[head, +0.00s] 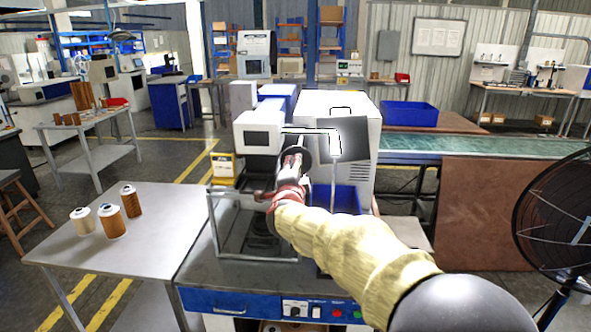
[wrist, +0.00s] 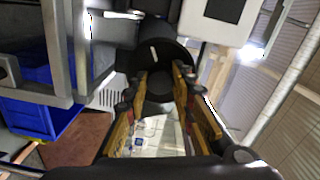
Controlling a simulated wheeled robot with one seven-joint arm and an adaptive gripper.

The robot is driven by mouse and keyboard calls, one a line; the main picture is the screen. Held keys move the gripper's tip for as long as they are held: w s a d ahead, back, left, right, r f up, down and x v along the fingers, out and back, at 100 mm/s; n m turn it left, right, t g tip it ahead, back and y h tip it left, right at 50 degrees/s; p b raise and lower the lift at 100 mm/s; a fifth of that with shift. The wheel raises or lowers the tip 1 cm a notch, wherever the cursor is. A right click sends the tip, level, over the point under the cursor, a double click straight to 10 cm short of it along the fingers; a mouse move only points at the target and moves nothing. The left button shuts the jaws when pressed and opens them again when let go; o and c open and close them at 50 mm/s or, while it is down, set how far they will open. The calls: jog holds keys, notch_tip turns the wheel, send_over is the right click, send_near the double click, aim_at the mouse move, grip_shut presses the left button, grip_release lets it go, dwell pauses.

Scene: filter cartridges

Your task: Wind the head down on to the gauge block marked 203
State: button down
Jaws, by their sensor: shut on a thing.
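The fingers are shut on this knob. I cannot make out a gauge block or the number 203; the space under the head is partly hidden by a grey frame and my arm.
Three filter cartridges (head: 112,222) stand on the grey table at the left. A yellow box (head: 222,167) is beside the machine. A blue bin (head: 409,114) sits by the green conveyor (head: 480,146), and a black fan (head: 558,215) stands at the right.

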jog(key=c, duration=1.5)
grip_release()
jog(key=s, duration=1.2)
jog(key=shift+a, duration=0.15)
jog(key=shift+r, duration=0.1)
